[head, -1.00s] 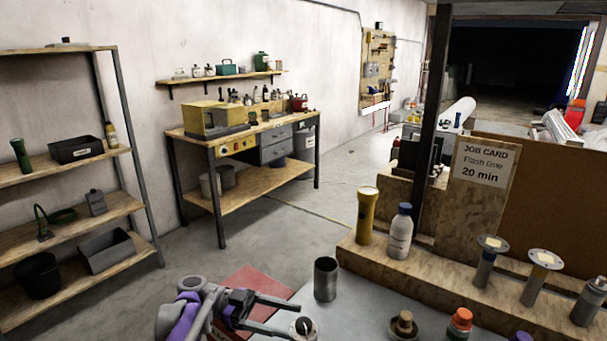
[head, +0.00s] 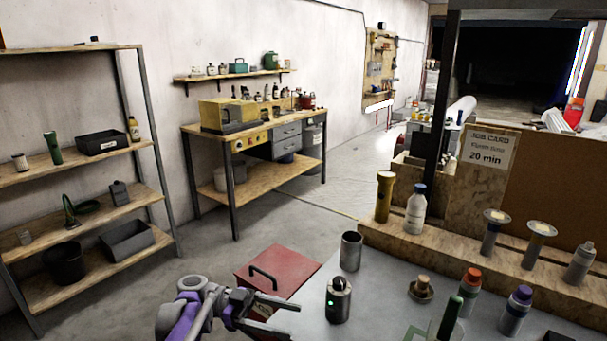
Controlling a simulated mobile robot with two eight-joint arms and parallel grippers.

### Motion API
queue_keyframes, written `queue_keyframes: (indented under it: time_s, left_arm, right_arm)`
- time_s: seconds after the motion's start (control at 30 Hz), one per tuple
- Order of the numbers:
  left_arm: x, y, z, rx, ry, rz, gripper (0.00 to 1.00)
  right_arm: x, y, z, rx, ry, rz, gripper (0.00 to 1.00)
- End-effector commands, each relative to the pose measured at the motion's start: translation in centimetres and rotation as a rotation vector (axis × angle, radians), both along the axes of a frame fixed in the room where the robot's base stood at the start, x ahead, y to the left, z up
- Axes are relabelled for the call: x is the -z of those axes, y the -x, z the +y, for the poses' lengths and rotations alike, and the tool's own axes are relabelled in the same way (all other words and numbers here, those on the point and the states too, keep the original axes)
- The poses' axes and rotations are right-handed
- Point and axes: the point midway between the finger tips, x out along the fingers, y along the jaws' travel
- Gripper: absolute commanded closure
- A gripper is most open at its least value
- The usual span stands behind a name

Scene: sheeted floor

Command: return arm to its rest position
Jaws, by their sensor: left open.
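My left gripper (head: 293,321) is at the lower middle of the head view. Its two fingers are apart and point right, with nothing visible between them. A dark grey cylinder device (head: 339,302) with a green light stands upright on the grey table just right of the fingertips, apart from them. My left arm's purple and grey wrist (head: 190,310) shows at the bottom edge. My right gripper is out of view.
A red toolbox (head: 278,268) is behind the left gripper. A metal cup (head: 351,251), a brass-topped part (head: 422,288) and several capped bottles stand on the grey table (head: 385,318). A wooden ledge (head: 450,248) borders it. Open floor (head: 220,262) lies left.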

Motion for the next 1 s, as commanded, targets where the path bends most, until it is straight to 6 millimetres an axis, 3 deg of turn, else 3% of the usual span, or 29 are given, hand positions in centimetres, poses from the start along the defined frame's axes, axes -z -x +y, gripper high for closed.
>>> queue_keyframes:
  time_s: [0.27,0.47,0.73,1.0]
  left_arm:
    - [-1.0,3.8,-1.8,-0.127,-0.330,0.269,0.28]
    - [-0.4,8.5,-1.4,-0.338,-0.641,0.506,0.28]
    - [2.0,16.5,3.7,-0.860,-1.002,0.756,0.28]
    - [3.5,22.1,10.6,-1.415,-1.063,0.790,0.28]
  right_arm:
    - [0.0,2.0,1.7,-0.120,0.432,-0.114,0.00]
    - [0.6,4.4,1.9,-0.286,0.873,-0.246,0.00]
    - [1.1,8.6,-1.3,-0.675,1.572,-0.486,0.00]
    - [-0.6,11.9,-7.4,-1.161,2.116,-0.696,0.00]
